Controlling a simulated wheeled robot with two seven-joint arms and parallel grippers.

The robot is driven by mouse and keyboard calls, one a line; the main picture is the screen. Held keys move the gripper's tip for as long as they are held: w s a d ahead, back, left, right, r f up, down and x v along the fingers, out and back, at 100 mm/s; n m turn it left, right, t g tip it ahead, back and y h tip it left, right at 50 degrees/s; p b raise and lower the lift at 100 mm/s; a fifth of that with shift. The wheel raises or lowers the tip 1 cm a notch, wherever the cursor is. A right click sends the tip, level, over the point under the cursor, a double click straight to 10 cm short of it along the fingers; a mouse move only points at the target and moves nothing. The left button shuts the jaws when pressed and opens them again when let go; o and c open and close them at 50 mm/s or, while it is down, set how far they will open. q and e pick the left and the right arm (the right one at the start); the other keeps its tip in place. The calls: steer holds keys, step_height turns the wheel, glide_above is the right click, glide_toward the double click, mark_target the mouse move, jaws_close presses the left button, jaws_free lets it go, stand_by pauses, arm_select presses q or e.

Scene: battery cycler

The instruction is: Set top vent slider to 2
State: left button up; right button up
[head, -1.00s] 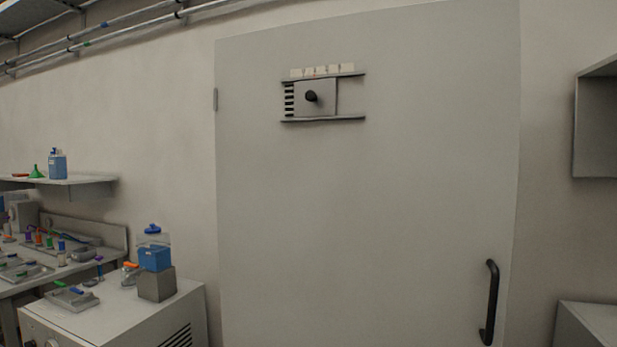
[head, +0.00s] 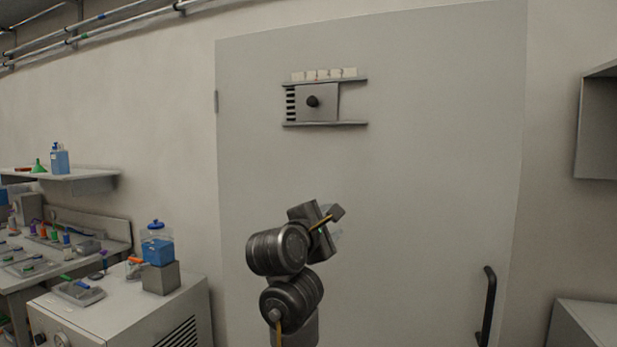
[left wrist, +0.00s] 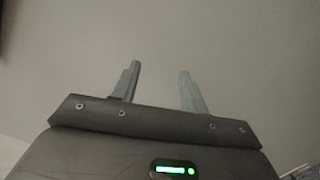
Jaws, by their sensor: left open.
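The top vent slider (head: 327,108) is a grey plate with a dark round knob (head: 312,101), held between two horizontal rails high on the large grey door. Dark slots show at its left edge, and the rail is bare to its right. Pale label tiles (head: 324,74) sit above the upper rail; their marks are too small to read. My left gripper (head: 337,222) is below the slider, apart from it, in front of the door. In the left wrist view its two fingers (left wrist: 158,92) are spread and empty, facing a plain grey surface. My right gripper is not in view.
The door (head: 420,180) has a black vertical handle (head: 487,305) at lower right. A white cabinet (head: 120,315) with a grey block and blue-lidded bottle (head: 157,243) stands at left. A wall box (head: 598,125) is at right. The door face around the slider is clear.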

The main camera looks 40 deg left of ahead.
arm_select(q)
steer(key=s+a+r+n+t+y, duration=0.1)
steer(key=s+r+n, duration=0.15)
steer(key=r, duration=0.45)
steer(key=s+a+r+n+t, duration=0.1)
steer(key=s+r+n+t, duration=0.15)
steer(key=r, duration=0.35)
steer(key=n+y, duration=0.1)
steer(key=n, duration=0.4)
glide_toward(311, 103)
steer(key=shift+t, duration=0.35)
steer(key=p+x, duration=0.2)
steer(key=x, duration=0.5)
steer(key=shift+w+p, duration=0.15)
steer(key=shift+p, duration=0.15)
steer(key=shift+w+a+r, duration=0.1)
steer(key=shift+w+a, duration=0.1)
steer(key=shift+w, duration=0.45)
steer(key=shift+c, duration=0.3)
jaws_close()
